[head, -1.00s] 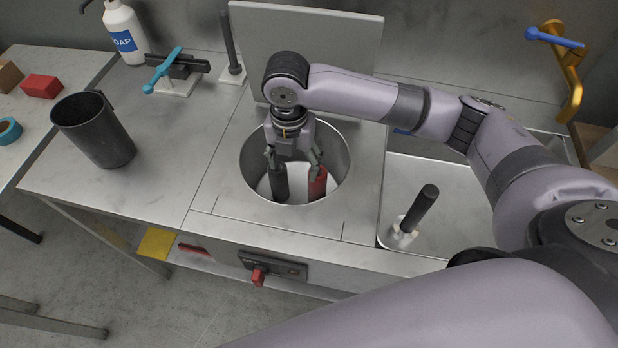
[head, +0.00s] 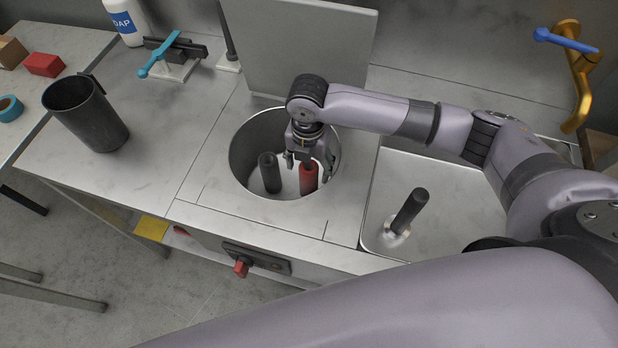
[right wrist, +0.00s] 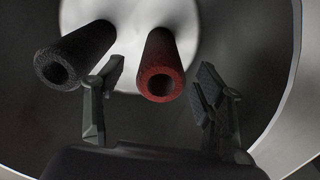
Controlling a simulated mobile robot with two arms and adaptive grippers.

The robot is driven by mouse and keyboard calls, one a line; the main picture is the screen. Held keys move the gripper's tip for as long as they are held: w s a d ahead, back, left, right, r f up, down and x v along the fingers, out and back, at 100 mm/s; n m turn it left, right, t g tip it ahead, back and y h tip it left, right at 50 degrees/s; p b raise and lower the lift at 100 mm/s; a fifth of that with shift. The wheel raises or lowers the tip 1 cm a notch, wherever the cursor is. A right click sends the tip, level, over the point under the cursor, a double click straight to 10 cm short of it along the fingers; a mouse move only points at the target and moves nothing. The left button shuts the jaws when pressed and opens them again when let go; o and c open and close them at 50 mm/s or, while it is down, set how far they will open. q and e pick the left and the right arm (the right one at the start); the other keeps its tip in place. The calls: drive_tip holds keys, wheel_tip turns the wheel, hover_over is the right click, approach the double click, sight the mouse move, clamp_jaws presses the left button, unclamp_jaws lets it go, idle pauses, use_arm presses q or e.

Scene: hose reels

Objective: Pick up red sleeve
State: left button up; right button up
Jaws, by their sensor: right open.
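The red sleeve (head: 309,178) stands upright in the round metal well, to the right of a black sleeve (head: 270,172). My right gripper (head: 308,164) is open and reaches down into the well from above, over the red sleeve. In the right wrist view the hollow top end of the red sleeve (right wrist: 161,80) lies between and a little beyond the two open fingertips (right wrist: 160,80), with gaps on both sides. The black sleeve (right wrist: 72,56) is there to the left, outside the left finger. My left gripper is not in view.
A basin (head: 455,215) with another black sleeve (head: 411,209) on a white base is to the right. A black cup (head: 88,115) stands at left.

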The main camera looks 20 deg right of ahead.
sight(304, 187)
wheel_tip(304, 187, down, 4)
drive_tip(key=shift+f, duration=0.1)
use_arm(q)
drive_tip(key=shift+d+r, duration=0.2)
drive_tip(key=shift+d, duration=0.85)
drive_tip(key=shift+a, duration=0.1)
use_arm(e)
drive_tip(key=shift+s, duration=0.1)
drive_tip(key=shift+c, duration=0.4)
drive_tip(key=shift+c, duration=1.3)
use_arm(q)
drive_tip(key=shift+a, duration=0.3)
use_arm(e)
drive_tip(key=c, duration=0.9)
drive_tip(key=shift+r, duration=0.65)
drive_tip(key=s+a, duration=0.2)
drive_tip(key=s, duration=0.1)
drive_tip(key=shift+s+a+b, duration=0.15)
drive_tip(key=shift+b, duration=0.25)
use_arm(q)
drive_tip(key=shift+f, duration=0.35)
use_arm(e)
wheel_tip(304, 187, up, 14)
